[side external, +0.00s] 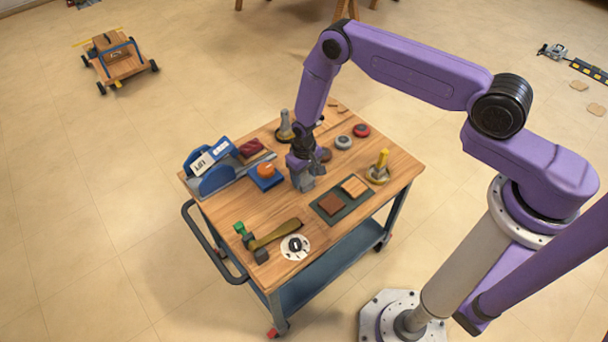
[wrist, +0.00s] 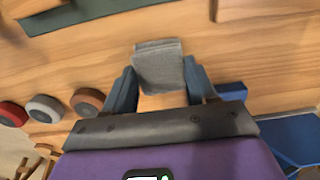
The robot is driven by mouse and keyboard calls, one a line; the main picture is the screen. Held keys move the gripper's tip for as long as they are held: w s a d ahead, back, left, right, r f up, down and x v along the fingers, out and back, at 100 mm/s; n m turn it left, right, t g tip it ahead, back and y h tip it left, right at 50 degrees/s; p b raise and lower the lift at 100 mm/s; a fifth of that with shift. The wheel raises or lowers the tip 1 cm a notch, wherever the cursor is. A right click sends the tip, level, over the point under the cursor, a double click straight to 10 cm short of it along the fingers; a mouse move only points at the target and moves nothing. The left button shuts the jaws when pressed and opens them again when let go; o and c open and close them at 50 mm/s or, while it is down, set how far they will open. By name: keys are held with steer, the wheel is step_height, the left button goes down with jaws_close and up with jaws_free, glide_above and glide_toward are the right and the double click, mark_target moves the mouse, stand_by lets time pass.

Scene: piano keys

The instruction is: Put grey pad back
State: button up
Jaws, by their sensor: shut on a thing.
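In the wrist view the grey pad (wrist: 158,66), a small fabric-like square, sits between the two fingers of my gripper (wrist: 160,84). My gripper is shut on it. In the side external view my gripper (side external: 304,174) points down over the middle of the wooden cart top, left of a dark green tray (side external: 342,214). The pad is low there, and I cannot tell whether it touches the wood. The tray holds a brown pad (side external: 331,203) and a tan pad (side external: 354,186). Part of the tray shows at the wrist view's top edge (wrist: 95,12).
Red (side external: 361,130), grey (side external: 343,142) and brown discs stand behind my gripper. A blue block (side external: 265,182) with an orange top is close on its left. A yellow-handled piece (side external: 378,167) stands beyond the tray. A hammer (side external: 275,234) and white disc (side external: 295,248) lie in front.

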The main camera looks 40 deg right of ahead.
mark_target(304, 178)
steer(key=shift+f, duration=0.15)
steer(key=o, duration=0.9)
steer(key=shift+o, duration=0.2)
step_height(304, 178, up, 12)
steer(key=shift+r, duration=0.3)
